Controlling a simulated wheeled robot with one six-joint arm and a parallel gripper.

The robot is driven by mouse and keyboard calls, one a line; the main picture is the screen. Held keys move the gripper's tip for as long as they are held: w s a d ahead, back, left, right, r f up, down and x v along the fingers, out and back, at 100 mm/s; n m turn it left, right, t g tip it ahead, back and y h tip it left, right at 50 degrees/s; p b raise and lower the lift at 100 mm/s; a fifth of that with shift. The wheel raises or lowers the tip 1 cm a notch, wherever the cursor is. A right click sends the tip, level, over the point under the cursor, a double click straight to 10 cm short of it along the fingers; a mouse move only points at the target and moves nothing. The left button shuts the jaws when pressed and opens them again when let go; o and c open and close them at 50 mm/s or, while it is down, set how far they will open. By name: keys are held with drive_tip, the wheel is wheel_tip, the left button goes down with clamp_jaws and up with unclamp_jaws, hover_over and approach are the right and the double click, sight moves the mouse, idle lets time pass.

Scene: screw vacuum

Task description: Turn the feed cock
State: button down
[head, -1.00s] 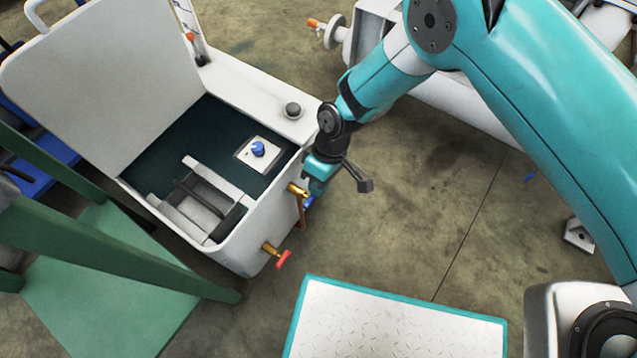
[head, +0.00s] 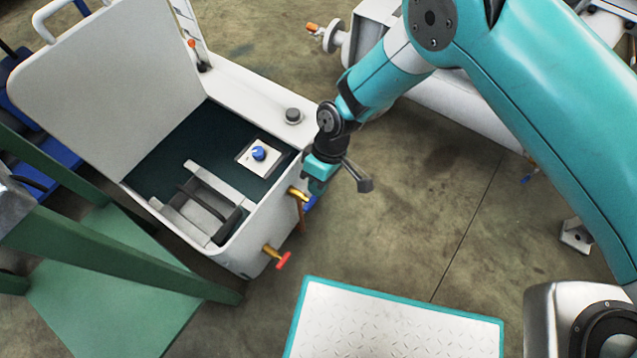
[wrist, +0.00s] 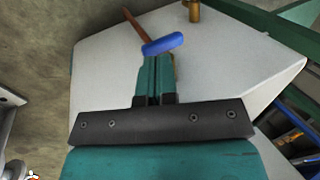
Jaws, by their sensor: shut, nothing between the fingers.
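A brass cock with a blue handle (head: 311,203) sticks out from the near side wall of the white machine, and a copper-coloured pipe hangs down beside it. A second brass cock with a red handle (head: 283,261) sits lower on the same wall. Which one is the feed cock is not marked. My gripper (head: 315,186) is shut and empty beside the blue-handled cock. In the wrist view my gripper's fingers (wrist: 155,80) end right at the blue handle (wrist: 163,44), overlapping it. I cannot tell whether they touch it.
The white machine (head: 225,258) stands with its lid (head: 110,90) raised and a blue knob (head: 259,153) inside. A green frame (head: 110,255) is at the left. A teal-edged plate (head: 395,325) lies in front.

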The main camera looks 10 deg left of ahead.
drive_tip(key=w+d+r+p, duration=0.2)
drive_tip(key=w+r, duration=0.1)
drive_tip(key=r, duration=0.4)
drive_tip(key=w+d+r+m+p, duration=0.1)
drive_tip(key=w+r, duration=0.1)
drive_tip(key=r, duration=0.5)
drive_tip(key=w+d+r+p, duration=0.2)
drive_tip(key=w+r, duration=0.1)
drive_tip(key=r, duration=0.4)
drive_tip(key=s+d+r+m+t+y, duration=0.1)
drive_tip(key=d+r, duration=0.2)
drive_tip(key=r, duration=0.4)
drive_tip(key=s+d+r+m+t+y, duration=0.1)
drive_tip(key=s+d+r, duration=0.15)
drive_tip(key=r, duration=0.35)
drive_tip(key=s+d+r+m+t+p, duration=0.1)
drive_tip(key=s+d+r+m+t, duration=0.25)
drive_tip(key=s+d+r, duration=0.9)
wheel_tip(320, 180, up, 25)
drive_tip(key=p, duration=2.5)
drive_tip(key=shift+g+y+p, duration=0.3)
drive_tip(key=shift+g, duration=0.15)
drive_tip(key=shift+s+r, duration=0.1)
